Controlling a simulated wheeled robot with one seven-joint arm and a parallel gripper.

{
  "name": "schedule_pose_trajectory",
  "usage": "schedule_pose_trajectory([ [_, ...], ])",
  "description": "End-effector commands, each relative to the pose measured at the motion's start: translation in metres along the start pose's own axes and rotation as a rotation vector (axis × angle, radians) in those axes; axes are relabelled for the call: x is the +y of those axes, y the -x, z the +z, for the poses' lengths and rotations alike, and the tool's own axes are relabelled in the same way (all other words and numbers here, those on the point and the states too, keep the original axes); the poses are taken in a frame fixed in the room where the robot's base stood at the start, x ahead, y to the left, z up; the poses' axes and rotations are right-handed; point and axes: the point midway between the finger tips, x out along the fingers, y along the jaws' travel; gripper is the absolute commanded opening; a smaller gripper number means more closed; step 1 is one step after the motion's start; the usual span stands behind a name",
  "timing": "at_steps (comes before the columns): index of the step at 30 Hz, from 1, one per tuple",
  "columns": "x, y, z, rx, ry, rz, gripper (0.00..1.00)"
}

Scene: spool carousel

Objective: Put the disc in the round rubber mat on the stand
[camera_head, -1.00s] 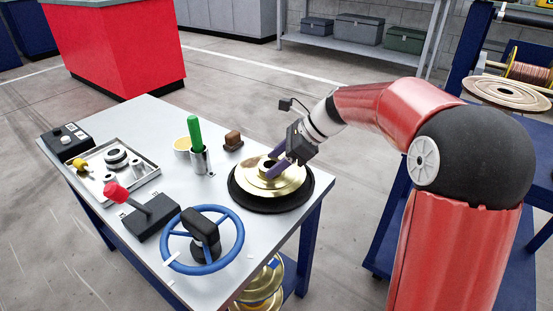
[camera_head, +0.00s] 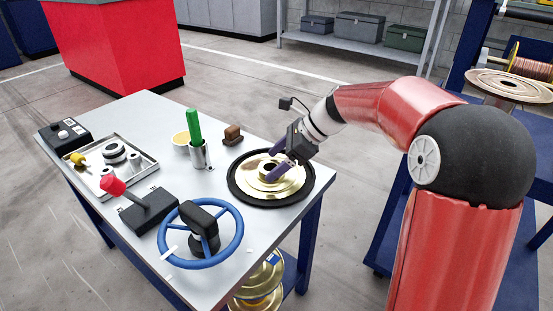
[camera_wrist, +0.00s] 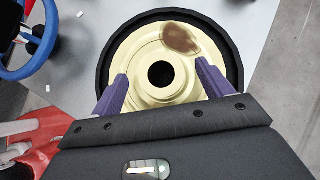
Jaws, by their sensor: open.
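The brass-coloured disc (camera_head: 259,176) lies inside the round black rubber mat (camera_head: 238,195), with the mat's raised rim showing around it. In the wrist view the disc (camera_wrist: 128,50) has a raised hub with a dark central hole and a brown smudge near its upper right. The mat's rim (camera_wrist: 104,62) shows around the disc's far side; the near side is hidden by my gripper. My gripper (camera_wrist: 162,78) is open, its two purple fingers apart on either side of the hub, over the disc. In the head view my gripper (camera_head: 274,164) is at the hub.
A wooden spool (camera_head: 509,86) stands at right.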

Motion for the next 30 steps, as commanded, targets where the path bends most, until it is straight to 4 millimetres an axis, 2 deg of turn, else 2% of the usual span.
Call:
schedule_pose_trajectory([
  [5, -0.001, 0.018, 0.001, 0.0, 0.001, -0.004, 0.79],
  [12, -0.001, 0.059, 0.001, 0.0, 0.001, -0.005, 0.79],
  [15, -0.001, 0.071, 0.001, -0.001, 0.001, -0.004, 0.79],
  [20, 0.0, 0.078, 0.001, -0.001, 0.001, -0.002, 0.79],
  [30, 0.0, 0.078, 0.001, -0.001, 0.001, -0.002, 0.79],
])
